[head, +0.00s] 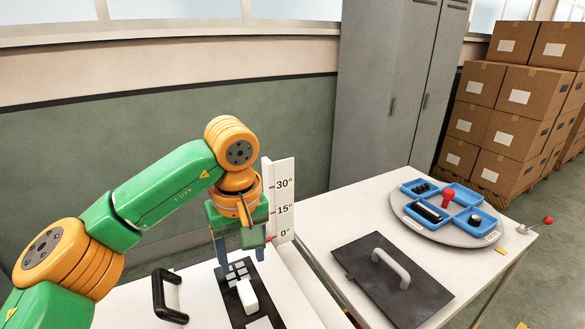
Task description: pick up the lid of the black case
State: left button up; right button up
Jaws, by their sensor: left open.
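A dark, flat, square lid-like panel (365,284) with a raised grey handle (392,266) lies on the right-hand white table. Any case beneath it cannot be made out. My left gripper (240,259) is open and points down over a black strip (235,303) with grey squares and a white block (248,297), on the left-hand white surface. It is well to the left of the dark panel and apart from it. My right gripper is not in view.
A round grey turntable (460,234) with several blue trays stands behind the panel. A black handle (163,295) stands left of the strip. An angle-marked white post (282,200) rises behind my gripper.

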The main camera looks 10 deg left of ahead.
aim_at(407, 295)
jog(key=k+l, duration=0.2)
jog(key=k, duration=0.25)
jog(key=k+l, duration=0.2)
jog(key=k, duration=0.3)
